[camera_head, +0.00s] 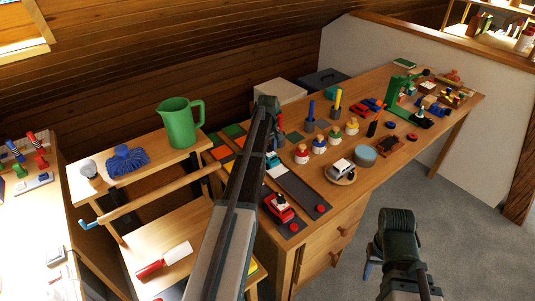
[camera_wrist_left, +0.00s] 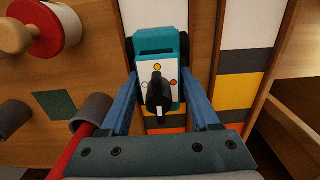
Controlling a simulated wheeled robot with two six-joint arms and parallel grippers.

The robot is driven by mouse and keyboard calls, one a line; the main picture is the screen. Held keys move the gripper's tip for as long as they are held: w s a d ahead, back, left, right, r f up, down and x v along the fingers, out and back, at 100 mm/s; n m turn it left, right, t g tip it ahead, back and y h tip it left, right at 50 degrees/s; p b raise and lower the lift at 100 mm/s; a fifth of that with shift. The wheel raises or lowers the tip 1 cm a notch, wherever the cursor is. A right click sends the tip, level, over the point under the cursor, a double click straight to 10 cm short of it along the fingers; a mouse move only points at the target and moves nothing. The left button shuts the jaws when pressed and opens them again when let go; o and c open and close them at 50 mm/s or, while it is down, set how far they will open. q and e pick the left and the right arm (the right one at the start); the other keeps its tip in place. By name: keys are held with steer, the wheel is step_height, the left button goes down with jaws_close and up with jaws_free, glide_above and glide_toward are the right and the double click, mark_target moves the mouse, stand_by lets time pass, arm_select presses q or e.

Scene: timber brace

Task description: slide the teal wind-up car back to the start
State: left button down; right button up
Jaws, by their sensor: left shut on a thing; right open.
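The teal wind-up car (camera_wrist_left: 155,42) lies between the two blue fingers of my left gripper (camera_wrist_left: 161,76) in the left wrist view, with a pale top plate, coloured dots and a dark wind-up key. My left gripper is shut on it. In the head view a bit of the teal car (camera_head: 272,160) shows beside my left forearm, which hides the gripper and part of the track board (camera_head: 300,190). The car is over a lane with white and coloured bands; whether it touches the lane I cannot tell. My right gripper (camera_head: 369,268) is open and empty, low in front of the bench.
A red toy car (camera_head: 280,207) stands in the neighbouring lane, close to my left arm. Red buttons (camera_head: 320,208) sit at the lane ends. Open floor lies at right.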

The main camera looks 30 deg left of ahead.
arm_select(q)
steer(key=s+d, duration=0.3)
steer(key=d, duration=0.4)
steer(key=s+d, duration=0.2)
steer(key=d, duration=0.4)
steer(key=s+d, duration=0.3)
steer(key=d, duration=0.4)
steer(key=shift+s+d, duration=0.35)
steer(key=shift+c, duration=0.6)
jaws_free()
steer(key=shift+d, duration=0.1)
steer(key=shift+r, duration=0.15)
step_height(320, 180, up, 14)
steer(key=p, duration=1.3)
steer(key=shift+f+p, duration=0.25)
steer(key=shift+p, duration=0.15)
